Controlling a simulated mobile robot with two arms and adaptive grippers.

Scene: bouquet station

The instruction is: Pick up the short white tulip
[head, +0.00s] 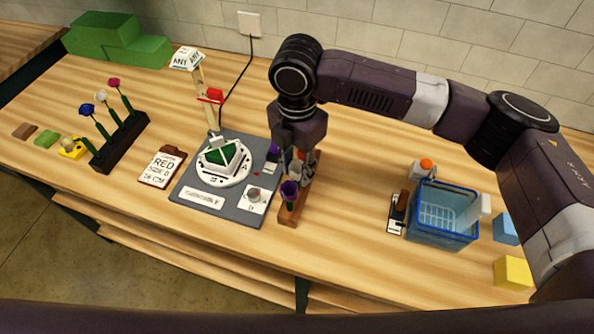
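A brown wooden flower holder (293,213) stands just right of the grey station board. A purple tulip (289,189) stands at its near end, and a darker purple bloom (273,153) shows left of the fingers. My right gripper (297,170) points down over the holder's far part. A small whitish patch shows among its fingers; I cannot tell whether it is the short white tulip or part of the gripper. The fingers hide most of what is there, and their opening is unclear. My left gripper is not in view.
The grey board (226,213) carries a white round stand with a green block. A dark rack (120,143) at left holds blue, white and pink flowers. A RED order card (162,167) lies between.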

